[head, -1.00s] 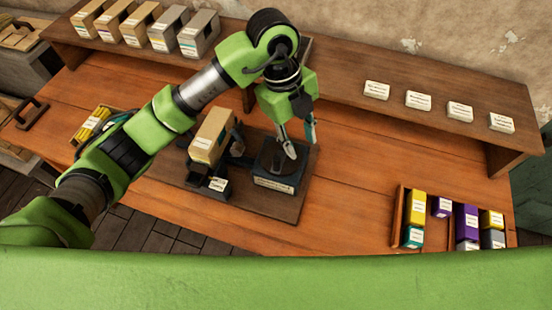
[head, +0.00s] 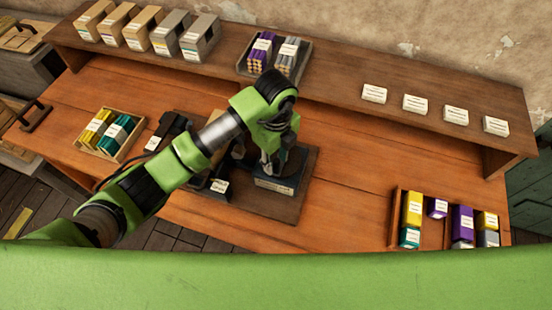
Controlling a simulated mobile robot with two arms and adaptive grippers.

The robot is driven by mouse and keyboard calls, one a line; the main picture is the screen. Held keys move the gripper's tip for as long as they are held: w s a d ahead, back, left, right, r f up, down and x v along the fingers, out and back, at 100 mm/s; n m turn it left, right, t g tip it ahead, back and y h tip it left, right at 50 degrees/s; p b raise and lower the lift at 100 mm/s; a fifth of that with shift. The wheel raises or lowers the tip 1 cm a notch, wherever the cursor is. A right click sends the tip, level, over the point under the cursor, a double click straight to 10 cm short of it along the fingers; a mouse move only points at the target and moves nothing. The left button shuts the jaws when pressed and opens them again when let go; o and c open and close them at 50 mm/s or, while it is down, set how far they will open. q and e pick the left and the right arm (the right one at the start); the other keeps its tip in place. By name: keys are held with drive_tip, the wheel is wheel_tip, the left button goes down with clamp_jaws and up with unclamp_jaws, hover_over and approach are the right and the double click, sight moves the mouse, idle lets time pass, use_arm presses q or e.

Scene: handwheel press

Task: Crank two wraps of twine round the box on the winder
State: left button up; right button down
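The winder (head: 275,187) is a dark device with a white label, standing on a wooden board (head: 290,210) at the middle of the bench. My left gripper (head: 268,168) points down over the right part of the winder, where the round crank base is. Its fingers are small and partly covered by my own wrist, so I cannot tell whether they hold the crank. The beige box (head: 217,115) on the winder is almost wholly hidden behind my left arm. I cannot make out any twine on it. My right gripper is not in view.
A tray (head: 137,143) of yellow and teal bundles lies at left. The back shelf (head: 340,75) bears several tan and grey boxes, a tray of purple and grey bundles and several white cards. A divided crate (head: 396,215) of coloured boxes stands at right.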

use_arm(q)
drive_tip(key=shift+f, duration=1.05)
clamp_jaws()
